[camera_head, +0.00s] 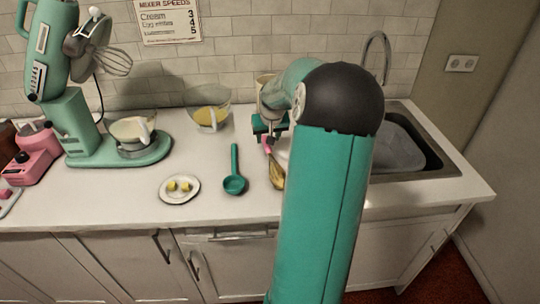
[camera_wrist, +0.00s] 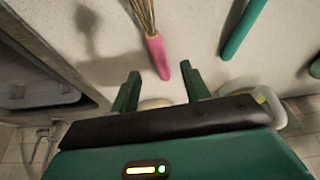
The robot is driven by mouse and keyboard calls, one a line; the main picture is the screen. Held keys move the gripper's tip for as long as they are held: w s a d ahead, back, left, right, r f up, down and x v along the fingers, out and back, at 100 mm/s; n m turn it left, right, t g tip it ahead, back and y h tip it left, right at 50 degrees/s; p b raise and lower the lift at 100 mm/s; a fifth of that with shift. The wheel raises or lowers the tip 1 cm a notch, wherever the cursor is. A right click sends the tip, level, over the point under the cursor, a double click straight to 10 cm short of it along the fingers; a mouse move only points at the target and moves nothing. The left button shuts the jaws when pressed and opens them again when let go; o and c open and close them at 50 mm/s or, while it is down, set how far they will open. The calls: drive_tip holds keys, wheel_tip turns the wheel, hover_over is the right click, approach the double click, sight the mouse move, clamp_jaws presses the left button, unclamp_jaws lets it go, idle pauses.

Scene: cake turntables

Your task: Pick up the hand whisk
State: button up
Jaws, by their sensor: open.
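The hand whisk (camera_head: 277,175) lies on the white counter, its pink handle end toward the back wall and its wires toward the front edge. In the wrist view its pink handle (camera_wrist: 157,52) points toward my gripper (camera_wrist: 162,75), and its wires run off the top edge. My gripper is open and empty; the handle's end shows between the two green fingertips. I cannot tell how far the fingers are above the counter. In the head view my gripper (camera_head: 269,127) is at the handle's back end, and my arm hides part of the area to the right.
A teal ladle (camera_head: 234,178) lies left of the whisk; its handle (camera_wrist: 243,28) shows in the wrist view. A plate (camera_head: 165,195) with yellow pieces, a glass bowl (camera_head: 222,119) and a green stand mixer (camera_head: 68,115) are further left. A sink (camera_head: 428,158) is on the right.

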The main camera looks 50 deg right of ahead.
sight(268, 146)
drive_tip(key=x, duration=0.5)
drive_tip(key=shift+f, duration=0.25)
clamp_jaws()
